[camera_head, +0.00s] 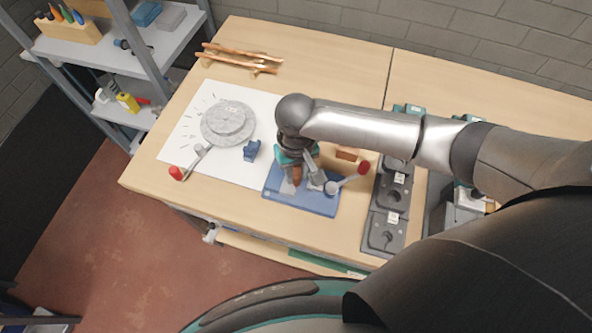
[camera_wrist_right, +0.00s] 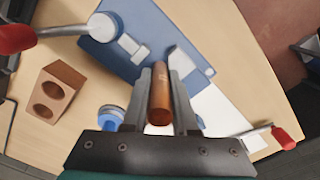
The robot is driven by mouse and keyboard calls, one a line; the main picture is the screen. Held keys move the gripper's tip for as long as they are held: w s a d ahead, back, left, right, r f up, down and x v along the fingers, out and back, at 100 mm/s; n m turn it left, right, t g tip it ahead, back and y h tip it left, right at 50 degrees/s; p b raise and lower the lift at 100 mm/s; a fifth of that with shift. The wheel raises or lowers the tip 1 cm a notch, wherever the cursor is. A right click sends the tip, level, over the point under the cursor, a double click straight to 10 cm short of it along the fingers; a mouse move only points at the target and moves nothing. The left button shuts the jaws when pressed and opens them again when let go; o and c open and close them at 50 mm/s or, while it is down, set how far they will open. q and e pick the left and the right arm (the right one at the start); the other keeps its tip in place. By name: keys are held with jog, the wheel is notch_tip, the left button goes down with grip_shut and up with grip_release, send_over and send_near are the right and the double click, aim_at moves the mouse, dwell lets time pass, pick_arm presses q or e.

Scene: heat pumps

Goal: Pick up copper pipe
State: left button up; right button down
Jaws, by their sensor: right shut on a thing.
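A short copper pipe (camera_wrist_right: 160,98) is held between the two fingers of my right gripper (camera_wrist_right: 161,88) in the right wrist view. In the head view the right gripper (camera_head: 299,180) is over the blue fixture plate (camera_head: 322,205), and the copper pipe (camera_head: 296,173) shows only in part between its fingers. In the wrist view the blue plate (camera_wrist_right: 130,20) lies just beyond the fingertips; I cannot tell whether the pipe touches it. More copper pipes (camera_head: 240,57) lie at the back left of the table. My left gripper is not in view.
A red-handled lever (camera_head: 350,180) stands at the plate's right side. A grey round disc (camera_head: 228,122) sits on a white sheet with another red-handled lever (camera_head: 188,163). A small blue block (camera_head: 251,150) is left of the plate. Dark boxes (camera_head: 389,208) stand to the right.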

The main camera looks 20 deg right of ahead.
jog(key=shift+r, duration=0.1)
notch_tip(320, 180, up, 20)
jog(key=p, duration=0.3)
dwell(0.3)
